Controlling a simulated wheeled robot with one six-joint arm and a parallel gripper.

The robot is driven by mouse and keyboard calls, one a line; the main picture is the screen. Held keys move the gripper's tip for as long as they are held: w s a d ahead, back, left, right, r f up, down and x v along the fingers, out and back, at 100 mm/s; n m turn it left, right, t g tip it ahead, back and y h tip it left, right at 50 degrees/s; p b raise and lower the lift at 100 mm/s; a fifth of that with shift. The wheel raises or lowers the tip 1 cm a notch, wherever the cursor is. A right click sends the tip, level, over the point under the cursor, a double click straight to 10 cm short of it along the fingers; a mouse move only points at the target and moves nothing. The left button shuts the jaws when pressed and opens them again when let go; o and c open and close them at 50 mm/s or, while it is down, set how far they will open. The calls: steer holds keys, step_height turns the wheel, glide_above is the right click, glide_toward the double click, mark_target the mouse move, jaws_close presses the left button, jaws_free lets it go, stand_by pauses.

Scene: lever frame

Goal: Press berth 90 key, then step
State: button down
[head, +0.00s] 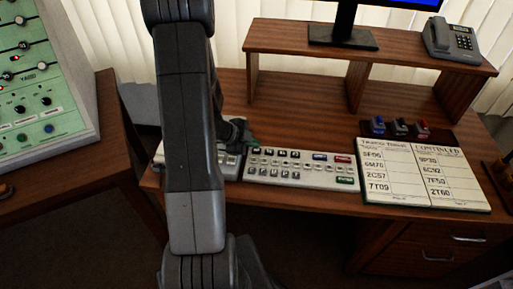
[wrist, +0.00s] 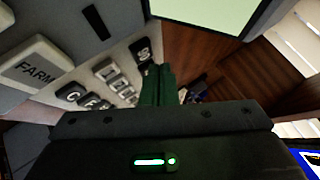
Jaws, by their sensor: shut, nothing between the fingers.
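A pale key panel (head: 303,181) lies on the wooden desk, with rows of black and light keys and a few blue, red and green ones. A second pale part (head: 229,172) shows to its left, partly hidden by my arm. My gripper (head: 250,143) is over the panel's left back corner; its tips are small and dark there. In the wrist view my dark green fingers (wrist: 158,82) are shut and empty, close to lettered keys. I cannot tell whether the fingers touch a key. The berth 90 and step keys cannot be picked out by their labels.
A chart with code cards (head: 425,190) lies right of the panel, with small coloured objects (head: 398,127) behind it. A wooden shelf (head: 290,38) holds a monitor and a telephone (head: 452,42). A green control console (head: 45,90) stands at left.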

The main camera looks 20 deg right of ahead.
mark_target(253, 151)
step_height(253, 151, up, 5)
steer(key=p, duration=0.5)
stand_by(0.3)
stand_by(2.2)
